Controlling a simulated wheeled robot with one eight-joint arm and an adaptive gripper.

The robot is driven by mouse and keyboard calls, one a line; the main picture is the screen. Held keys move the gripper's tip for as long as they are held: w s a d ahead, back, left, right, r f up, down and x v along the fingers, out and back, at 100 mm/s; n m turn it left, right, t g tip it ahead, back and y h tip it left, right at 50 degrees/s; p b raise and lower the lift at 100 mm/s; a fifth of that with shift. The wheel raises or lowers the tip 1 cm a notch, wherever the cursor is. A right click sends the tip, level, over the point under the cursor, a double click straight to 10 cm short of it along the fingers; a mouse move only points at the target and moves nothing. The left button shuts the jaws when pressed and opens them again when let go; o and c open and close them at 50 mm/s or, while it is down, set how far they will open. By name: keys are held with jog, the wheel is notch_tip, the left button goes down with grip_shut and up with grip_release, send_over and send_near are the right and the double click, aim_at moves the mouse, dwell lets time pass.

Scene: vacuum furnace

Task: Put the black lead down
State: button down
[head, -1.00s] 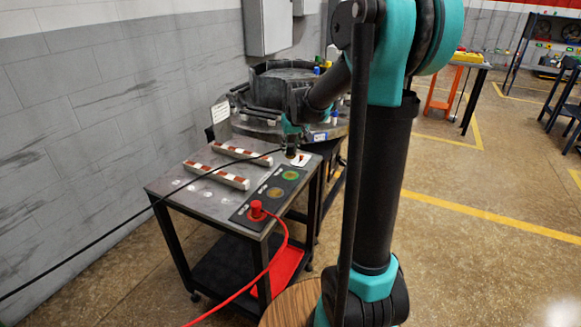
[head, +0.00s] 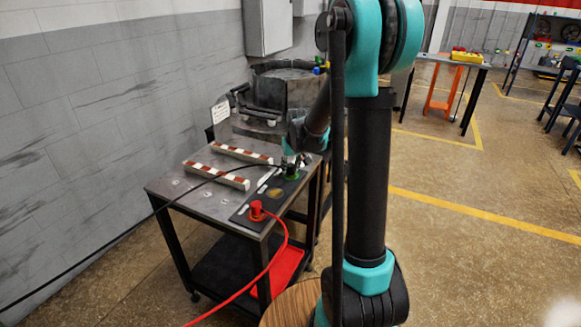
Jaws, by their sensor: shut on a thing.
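The black lead (head: 110,236) runs from the lower left, over the cart's top and across the striped bars, to my gripper (head: 291,168). My gripper is shut on the lead's end, whose plug is mostly hidden by the fingers. It is low over the far end of the black panel (head: 240,219), at the green round spot (head: 291,177). I cannot tell whether the plug touches the panel. An amber spot (head: 274,194) lies bare nearer to me. A red plug (head: 257,211) with a red lead (head: 272,262) stands upright on the panel's near end.
Two red-and-white striped bars (head: 216,175) lie on the metal cart top (head: 172,188). A dark round furnace part (head: 285,92) stands behind the cart. A grey block wall (head: 100,110) is at the left. Open floor (head: 470,260) lies at the right.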

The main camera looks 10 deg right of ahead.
jog(key=c, duration=1.2)
grip_release()
jog(key=shift+o, duration=0.2)
jog(key=a+v, duration=0.1)
jog(key=v, duration=1.1)
jog(key=s+d+f+m, duration=0.1)
jog(key=s+f, duration=0.5)
jog(key=s, duration=0.7)
jog(key=s+d+f, duration=0.3)
jog(key=s+f, duration=0.4)
jog(key=s, duration=0.5)
jog(key=shift+s+f+m+h, duration=0.15)
jog(key=shift+s+m+h, duration=0.2)
jog(key=shift+m+h, duration=0.05)
jog(key=shift+d, duration=0.15)
